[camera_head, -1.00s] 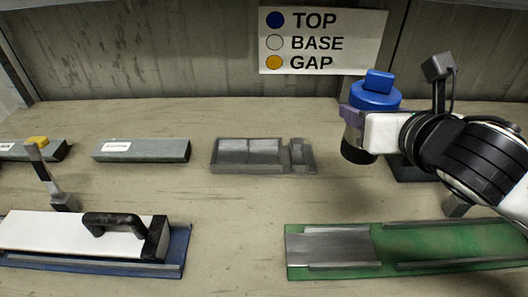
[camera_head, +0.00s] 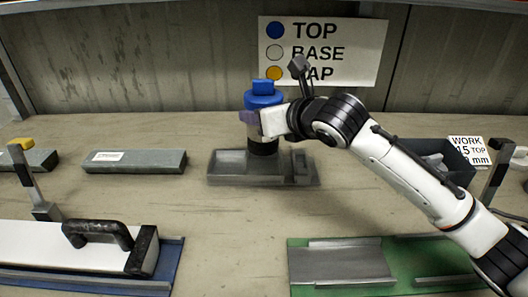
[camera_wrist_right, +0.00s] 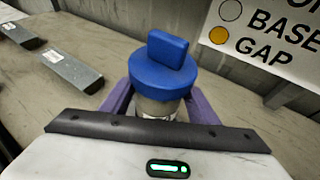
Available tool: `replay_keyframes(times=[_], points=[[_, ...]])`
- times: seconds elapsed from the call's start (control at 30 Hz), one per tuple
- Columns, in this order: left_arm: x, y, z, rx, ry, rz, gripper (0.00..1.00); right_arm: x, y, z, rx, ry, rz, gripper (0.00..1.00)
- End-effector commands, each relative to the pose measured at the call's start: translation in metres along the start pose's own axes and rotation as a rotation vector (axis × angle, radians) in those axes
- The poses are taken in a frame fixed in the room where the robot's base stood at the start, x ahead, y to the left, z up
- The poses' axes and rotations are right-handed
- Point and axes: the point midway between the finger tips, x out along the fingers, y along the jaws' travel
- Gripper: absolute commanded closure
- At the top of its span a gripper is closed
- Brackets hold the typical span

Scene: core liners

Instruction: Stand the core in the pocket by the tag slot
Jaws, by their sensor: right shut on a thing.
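The core is an upright cylinder with a blue cap (camera_head: 263,98) and a dark lower end (camera_head: 264,148). My right gripper (camera_head: 254,117) is shut on it just below the cap. The cap also shows between the purple fingers in the right wrist view (camera_wrist_right: 160,75). The grey metal tray (camera_head: 228,170) has pockets and a narrow slot (camera_head: 301,167) at its right end. The core's lower end is over or in the tray's middle part, left of the slot. I cannot tell whether it touches the pocket floor. My left gripper is not in view.
A wall sign (camera_head: 350,50) reads TOP blue, BASE white, GAP yellow. Grey bars (camera_head: 134,160) lie at left. A white box with a black handle (camera_head: 60,246) sits on a blue rail. A green rail (camera_head: 400,262) is front right. A dark bin (camera_head: 448,158) stands right.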

Motion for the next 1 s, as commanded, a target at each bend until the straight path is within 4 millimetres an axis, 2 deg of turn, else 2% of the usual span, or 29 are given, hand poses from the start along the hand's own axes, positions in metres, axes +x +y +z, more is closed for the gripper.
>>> replay_keyframes(times=[0.1, 0.37, 0.57, 0.97, 1.0], points=[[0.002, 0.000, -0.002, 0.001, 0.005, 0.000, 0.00, 0.006, 0.000, -0.016, 0.002, -0.007, 0.002, 0.89], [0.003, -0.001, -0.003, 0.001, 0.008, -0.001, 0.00, 0.014, 0.000, -0.033, 0.000, -0.009, 0.002, 0.89], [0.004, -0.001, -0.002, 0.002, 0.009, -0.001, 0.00, 0.024, -0.001, -0.057, 0.003, -0.007, 0.002, 0.89], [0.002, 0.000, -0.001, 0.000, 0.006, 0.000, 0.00, 0.026, -0.002, -0.061, 0.000, -0.009, 0.000, 0.89], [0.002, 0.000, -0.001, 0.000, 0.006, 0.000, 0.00, 0.026, -0.002, -0.065, 0.001, -0.002, -0.001, 0.39]])
